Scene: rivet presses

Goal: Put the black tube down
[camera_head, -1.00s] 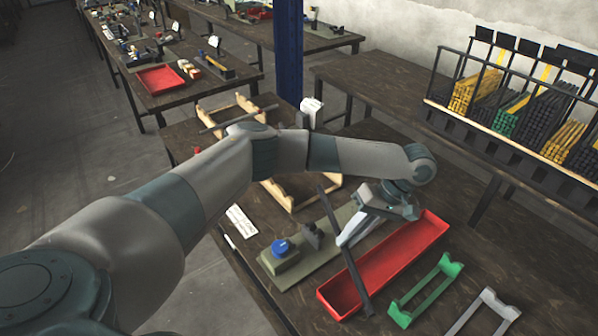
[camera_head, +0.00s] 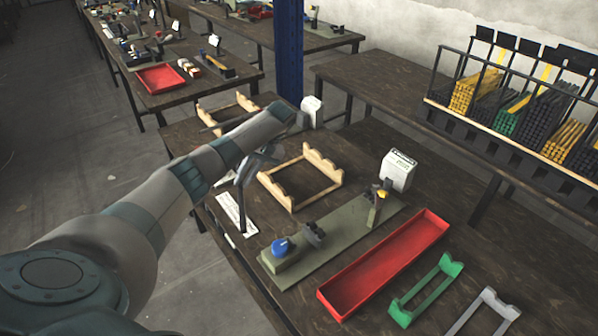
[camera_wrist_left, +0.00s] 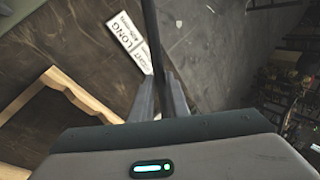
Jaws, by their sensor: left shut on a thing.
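My left gripper (camera_head: 246,174) is shut on the black tube (camera_head: 241,208), left of the near wooden rack (camera_head: 297,205). In the left wrist view the tube (camera_wrist_left: 151,35) passes between the two fingers (camera_wrist_left: 158,98) and runs away from them out of the top of the picture. A white label with printed text (camera_head: 237,214) lies on the table close by and also shows beside the tube in the left wrist view (camera_wrist_left: 121,47). I cannot tell whether the tube touches the table. My right gripper is not in view.
A green-grey press board (camera_head: 335,232) with a blue knob (camera_head: 281,247) lies right of the label. Another wooden rack (camera_head: 212,119) stands behind my arm.

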